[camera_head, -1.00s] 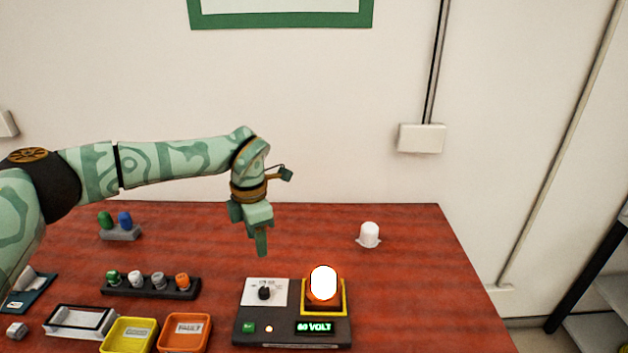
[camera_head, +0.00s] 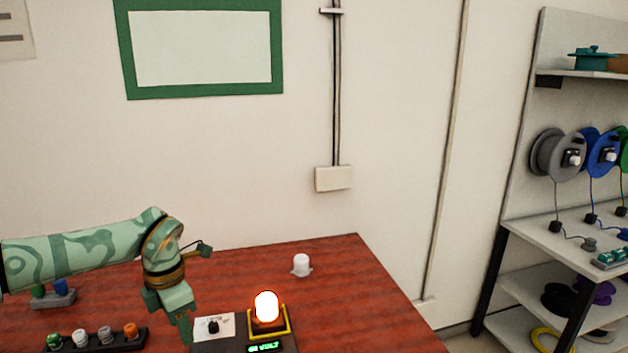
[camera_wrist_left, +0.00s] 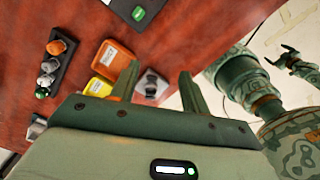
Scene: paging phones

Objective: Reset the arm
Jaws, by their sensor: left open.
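My left gripper (camera_head: 184,322) hangs over the red-brown table (camera_head: 375,310), pointing down, left of the lit orange lamp (camera_head: 266,307). In the left wrist view its two fingers (camera_wrist_left: 158,84) stand apart with nothing held between them. The lamp sits on a dark test box with a black knob (camera_head: 213,326) and a green readout that seems to read 60 VOLT. My right gripper is not seen in the head view. A patterned green arm with a small gripper shape (camera_wrist_left: 290,62) shows at the right of the left wrist view, too small to tell its jaws.
A white cap (camera_head: 301,265) stands near the table's back edge. A dark rack (camera_head: 95,341) holds several coloured knobs at the left. Orange (camera_wrist_left: 112,55) and yellow (camera_wrist_left: 98,87) trays show in the wrist view. A shelf with cable spools (camera_head: 560,155) stands at the right.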

